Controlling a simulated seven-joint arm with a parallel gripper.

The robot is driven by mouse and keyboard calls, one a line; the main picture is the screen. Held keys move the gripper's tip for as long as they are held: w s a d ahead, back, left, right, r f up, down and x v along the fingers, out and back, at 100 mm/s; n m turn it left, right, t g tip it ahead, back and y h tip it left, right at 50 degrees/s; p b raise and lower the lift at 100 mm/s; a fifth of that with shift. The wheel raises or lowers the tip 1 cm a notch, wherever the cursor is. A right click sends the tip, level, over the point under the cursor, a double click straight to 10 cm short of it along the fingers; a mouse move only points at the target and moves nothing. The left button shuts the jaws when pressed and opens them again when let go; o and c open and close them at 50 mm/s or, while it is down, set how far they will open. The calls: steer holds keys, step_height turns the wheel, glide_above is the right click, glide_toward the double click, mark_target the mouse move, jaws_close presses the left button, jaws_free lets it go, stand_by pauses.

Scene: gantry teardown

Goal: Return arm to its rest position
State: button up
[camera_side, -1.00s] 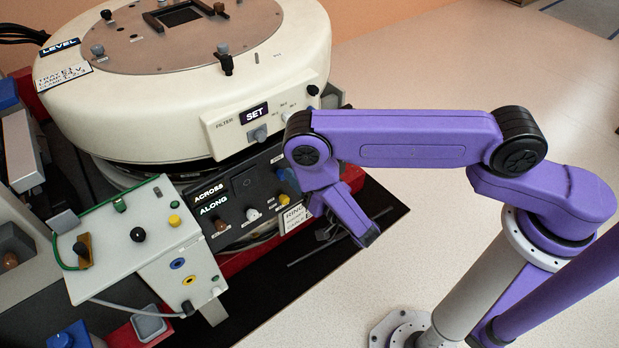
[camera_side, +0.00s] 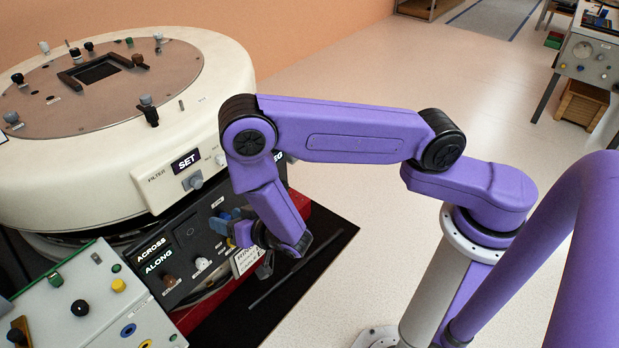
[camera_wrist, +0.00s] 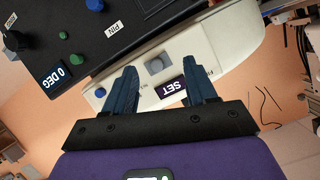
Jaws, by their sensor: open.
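My gripper (camera_wrist: 160,66) shows in the wrist view with its two blue fingers spread apart and nothing between them. Beyond the fingers are the cream housing (camera_wrist: 224,50) and the "SET" display (camera_wrist: 171,90), both upside down. In the side view my purple arm (camera_side: 350,135) reaches left from its column and bends down at the elbow. Its wrist end hangs in front of the right end of the dark control panel (camera_side: 187,234).
The large round cream machine (camera_side: 100,185) fills the left. A grey control box (camera_side: 100,290) with knobs stands in front of it. A black mat (camera_side: 310,235) lies below the wrist. Open floor (camera_side: 420,60) lies behind the arm, with a bench (camera_side: 590,62) at far right.

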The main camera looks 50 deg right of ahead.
steer(key=s+a+r+n+g+y, duration=0.35)
steer(key=s+r+n+g, duration=0.35)
steer(key=s+r+g, duration=0.4)
steer(key=s+d+r+n+g+h, duration=0.1)
steer(key=s+d+r+n, duration=0.3)
steer(key=s+d, duration=0.5)
steer(key=s+d+r+n+g+h, duration=0.1)
steer(key=s+d+r+n+h, duration=0.2)
steer(key=s+d, duration=0.6)
step_height(320, 180, up, 4)
steer(key=d+n, duration=0.2)
steer(key=shift+d+f+g, duration=0.25)
steer(key=shift+d+g, duration=0.05)
steer(key=shift+d, duration=0.05)
steer(key=shift+a, duration=0.1)
steer(key=shift+c, duration=0.2)
stand_by(0.5)
